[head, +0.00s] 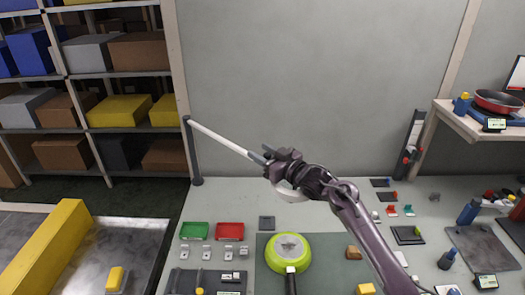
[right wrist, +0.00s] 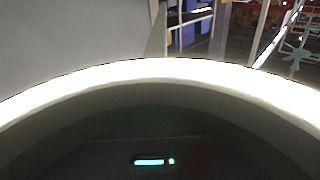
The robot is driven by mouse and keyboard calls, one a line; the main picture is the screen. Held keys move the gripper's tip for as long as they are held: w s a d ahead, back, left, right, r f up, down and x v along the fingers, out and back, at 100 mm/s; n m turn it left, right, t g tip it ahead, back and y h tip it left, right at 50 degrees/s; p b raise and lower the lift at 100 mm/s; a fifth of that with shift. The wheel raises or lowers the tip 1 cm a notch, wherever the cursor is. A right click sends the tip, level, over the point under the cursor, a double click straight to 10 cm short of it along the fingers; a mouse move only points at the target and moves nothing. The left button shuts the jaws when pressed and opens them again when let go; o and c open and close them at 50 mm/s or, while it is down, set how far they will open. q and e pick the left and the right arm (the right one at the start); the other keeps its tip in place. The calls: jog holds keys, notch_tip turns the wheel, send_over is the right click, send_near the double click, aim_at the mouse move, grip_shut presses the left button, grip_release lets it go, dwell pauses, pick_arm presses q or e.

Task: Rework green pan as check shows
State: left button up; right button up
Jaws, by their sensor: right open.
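The green pan (head: 272,263) lies on a grey-green mat (head: 327,275) in the head view, its black handle (head: 291,285) pointing toward me. A grey patch shows in its middle, and a small white piece sits where the handle meets it. My right gripper (head: 268,158) is open above and behind the pan, at the end of a white lamp arm (head: 222,138). A white ring head (head: 287,193) hangs just below the gripper. In the right wrist view a bright ring (right wrist: 160,72) fills the front, with a small green-lit indicator (right wrist: 150,162) inside. Contact cannot be told. My left gripper is out of view.
A green tray (head: 194,231) and a red tray (head: 230,231) stand left of the mat. A brown block (head: 354,252) and a yellow block (head: 366,289) lie right of the pan. A red pan (head: 498,101) sits on a raised shelf at right. Tools crowd the right side.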

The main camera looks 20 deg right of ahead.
jog(key=shift+c, duration=0.4)
grip_shut()
jog(key=shift+d, duration=0.1)
